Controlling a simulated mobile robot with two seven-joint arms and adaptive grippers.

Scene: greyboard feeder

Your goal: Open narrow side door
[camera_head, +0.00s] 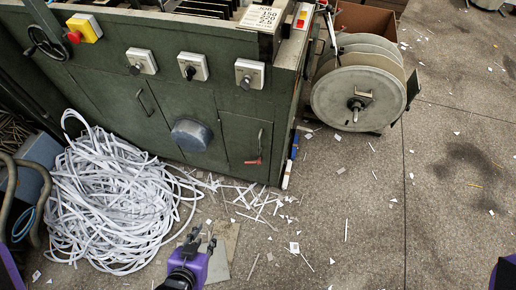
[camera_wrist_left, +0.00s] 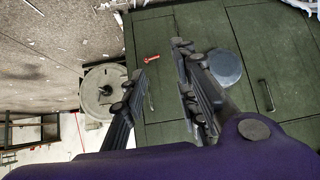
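The narrow door (camera_head: 237,143) is at the right end of the green machine's front in the head view and looks shut. It has a slim upright handle (camera_head: 260,138) and a small red piece (camera_head: 252,161) beside it. The red piece also shows in the left wrist view (camera_wrist_left: 151,58), beyond my fingers. My left gripper (camera_head: 203,238) is open and empty, over the floor in front of the machine and apart from the door. In the left wrist view its fingers (camera_wrist_left: 163,52) are spread and partly cover the machine front. My right gripper is out of view.
A heap of white paper strips (camera_head: 110,200) lies left of my left gripper. A round blue-grey cover (camera_head: 191,134) sticks out left of the door. A large reel (camera_head: 357,97) stands right of the machine. The floor at right is mostly clear, with scraps.

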